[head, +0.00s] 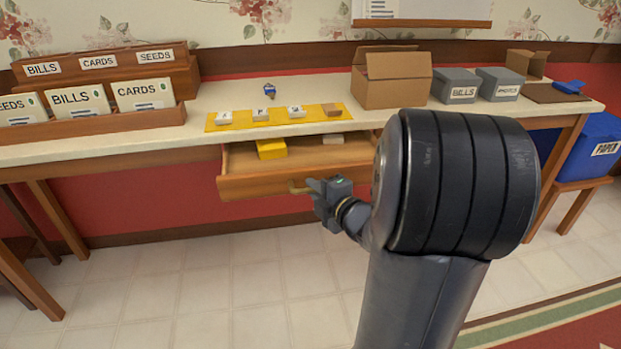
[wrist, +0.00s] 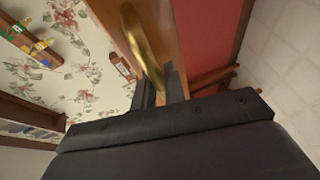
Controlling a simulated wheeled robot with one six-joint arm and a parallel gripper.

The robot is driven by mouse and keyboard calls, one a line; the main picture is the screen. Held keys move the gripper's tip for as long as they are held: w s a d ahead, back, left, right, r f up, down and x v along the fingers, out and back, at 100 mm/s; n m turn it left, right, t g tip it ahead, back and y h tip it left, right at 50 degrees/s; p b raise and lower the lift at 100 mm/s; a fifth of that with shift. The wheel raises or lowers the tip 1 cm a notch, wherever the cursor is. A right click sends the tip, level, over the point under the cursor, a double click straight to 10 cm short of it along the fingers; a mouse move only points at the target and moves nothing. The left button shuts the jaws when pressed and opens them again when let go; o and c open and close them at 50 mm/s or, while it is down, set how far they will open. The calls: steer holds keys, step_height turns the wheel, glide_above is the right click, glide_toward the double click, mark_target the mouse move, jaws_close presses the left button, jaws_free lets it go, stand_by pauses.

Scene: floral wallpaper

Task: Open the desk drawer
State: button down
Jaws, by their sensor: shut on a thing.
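The desk drawer (head: 250,186) stands pulled out below the desk top (head: 200,118), with its inside showing. A yellow box (head: 271,149) and a pale item (head: 333,139) lie in it. My gripper (head: 308,187) is at the drawer front, shut on the brass handle (head: 297,187). In the wrist view the handle (wrist: 143,45) runs down between my two dark fingers (wrist: 160,88). My arm hides the right end of the drawer.
A yellow mat (head: 218,122) with small blocks lies on the desk above the drawer. An open cardboard box (head: 393,92), grey boxes (head: 456,86) and card racks (head: 110,121) stand on the desk. A blue bin (head: 592,150) is at right. The tiled floor (head: 220,290) in front is clear.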

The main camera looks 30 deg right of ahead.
steer(key=shift+s+a, duration=0.2)
steer(key=shift+s, duration=0.5)
steer(key=shift+s+a, duration=0.2)
steer(key=shift+s, duration=0.55)
steer(key=shift+s+a, duration=0.2)
steer(key=shift+s, duration=0.5)
steer(key=c, duration=1.8)
jaws_free()
steer(key=shift+o, duration=0.2)
steer(key=p+v, duration=0.2)
steer(key=v, duration=0.8)
steer(key=shift+s+p, duration=0.35)
steer(key=shift+s, duration=0.05)
